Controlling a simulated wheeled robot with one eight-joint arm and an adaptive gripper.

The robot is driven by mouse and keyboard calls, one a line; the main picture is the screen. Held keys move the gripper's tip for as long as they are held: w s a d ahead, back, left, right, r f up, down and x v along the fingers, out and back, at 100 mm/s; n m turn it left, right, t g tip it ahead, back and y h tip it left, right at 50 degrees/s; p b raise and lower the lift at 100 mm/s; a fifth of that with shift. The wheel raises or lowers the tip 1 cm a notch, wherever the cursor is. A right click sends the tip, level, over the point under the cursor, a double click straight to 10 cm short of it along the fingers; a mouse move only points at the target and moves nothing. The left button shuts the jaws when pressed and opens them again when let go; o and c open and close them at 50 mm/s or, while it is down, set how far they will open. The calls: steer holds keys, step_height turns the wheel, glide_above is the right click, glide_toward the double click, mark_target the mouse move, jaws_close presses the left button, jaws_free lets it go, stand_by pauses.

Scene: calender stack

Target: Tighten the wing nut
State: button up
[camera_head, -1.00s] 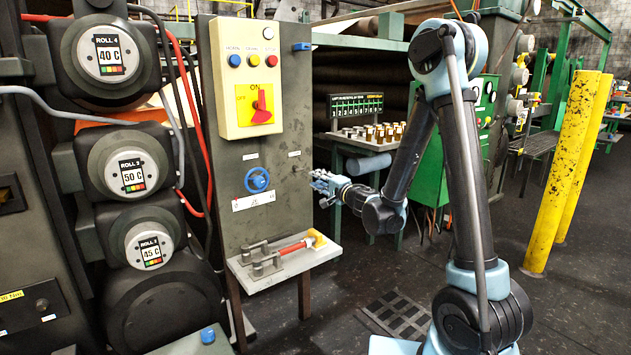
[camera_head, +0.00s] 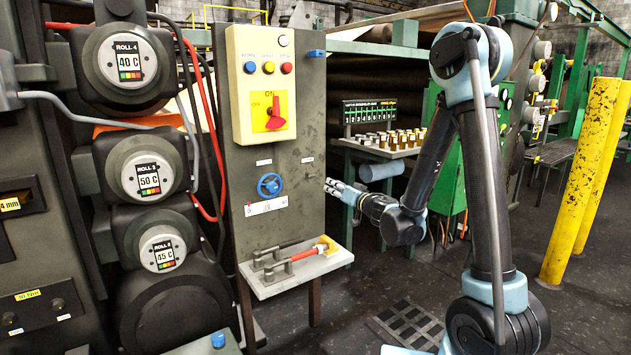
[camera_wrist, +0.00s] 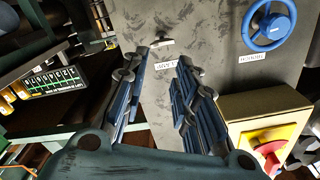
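A small pale piece that looks like the wing nut (camera_wrist: 161,43) sticks out of the grey panel (camera_wrist: 205,20) beside a white label (camera_wrist: 165,64) in the wrist view. In the head view my gripper (camera_head: 330,185) is at the panel's right edge, right of the blue handwheel (camera_head: 270,185). Whether it touches the panel cannot be told.
A yellow switch box (camera_head: 242,124) with a red rotary switch (camera_head: 274,114) is on the panel's upper part. A shelf (camera_head: 262,290) with wrench-like tools juts out below the handwheel. A table with a dark display board (camera_head: 368,112) and several small jars stands behind.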

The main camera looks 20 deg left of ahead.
mark_target(311, 176)
steer(key=s+d+n, duration=0.1)
steer(key=d+n, duration=0.1)
steer(key=n, duration=1)
steer(key=s+d+n, duration=0.1)
steer(key=s+n, duration=0.1)
steer(key=n, duration=0.9)
steer(key=x, duration=1.7)
steer(key=shift+w+a+f, duration=0.15)
steer(key=shift+a, duration=0.05)
steer(key=shift+c, duration=0.3)
jaws_close()
